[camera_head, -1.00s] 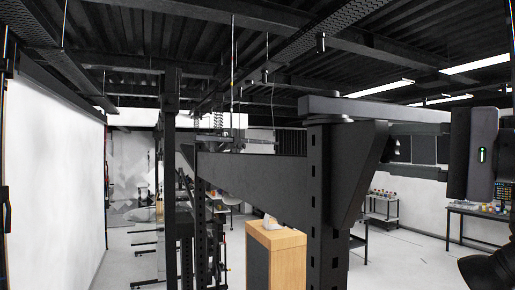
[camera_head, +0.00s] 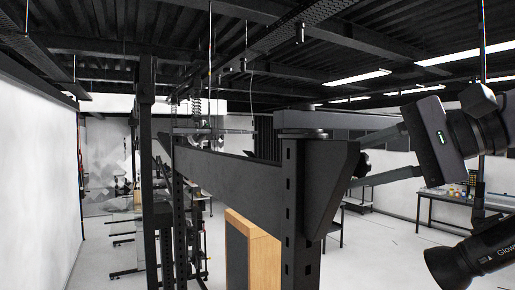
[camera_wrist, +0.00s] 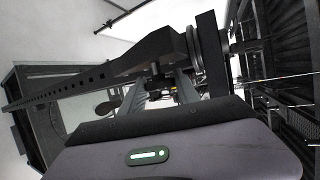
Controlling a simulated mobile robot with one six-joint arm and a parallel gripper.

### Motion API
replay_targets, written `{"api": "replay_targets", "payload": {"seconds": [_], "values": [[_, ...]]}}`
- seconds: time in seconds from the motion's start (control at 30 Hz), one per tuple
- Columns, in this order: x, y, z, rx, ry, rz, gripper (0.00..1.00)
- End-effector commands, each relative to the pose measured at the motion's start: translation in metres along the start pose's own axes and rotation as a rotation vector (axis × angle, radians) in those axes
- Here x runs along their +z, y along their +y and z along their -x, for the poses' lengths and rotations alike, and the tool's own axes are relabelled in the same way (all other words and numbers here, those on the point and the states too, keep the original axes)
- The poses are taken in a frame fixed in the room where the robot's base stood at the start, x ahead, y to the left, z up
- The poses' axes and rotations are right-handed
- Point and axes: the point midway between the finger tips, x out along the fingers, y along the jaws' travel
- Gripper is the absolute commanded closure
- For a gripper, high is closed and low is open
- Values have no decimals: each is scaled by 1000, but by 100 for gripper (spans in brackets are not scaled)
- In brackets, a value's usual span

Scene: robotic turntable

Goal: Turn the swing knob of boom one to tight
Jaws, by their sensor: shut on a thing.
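A black boom (camera_head: 225,178) runs from the back left to a black upright post (camera_head: 300,235) with slots. A small dark swing knob (camera_head: 363,162) sticks out from the right side of the bracket at the post's top. My gripper (camera_head: 370,161) reaches in from the right, tilted, with its two grey fingers closed around the knob. In the wrist view my gripper (camera_wrist: 158,80) points up toward the slotted post (camera_wrist: 75,85). The fingers partly hide the knob there. I cannot read a tight or loose mark.
A second arm (camera_head: 345,132) lies across the top of the post, on a round pivot (camera_head: 302,133). A table with small items (camera_head: 455,205) is at the right. Open floor (camera_head: 375,245) lies between.

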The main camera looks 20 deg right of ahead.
Motion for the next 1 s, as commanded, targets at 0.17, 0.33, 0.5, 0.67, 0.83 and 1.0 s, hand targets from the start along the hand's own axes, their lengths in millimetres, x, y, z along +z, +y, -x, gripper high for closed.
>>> {"api": "replay_targets", "payload": {"seconds": [0.17,0.33,0.5,0.67,0.83,1.0], "values": [[0,0,-1,95,-1,-37,100],[-1,1,-1,160,-1,-67,100],[-1,2,-1,195,-1,-82,100],[-1,2,-1,207,0,-87,100],[-1,2,-1,208,0,-88,100],[-1,2,-1,208,0,-88,58]]}}
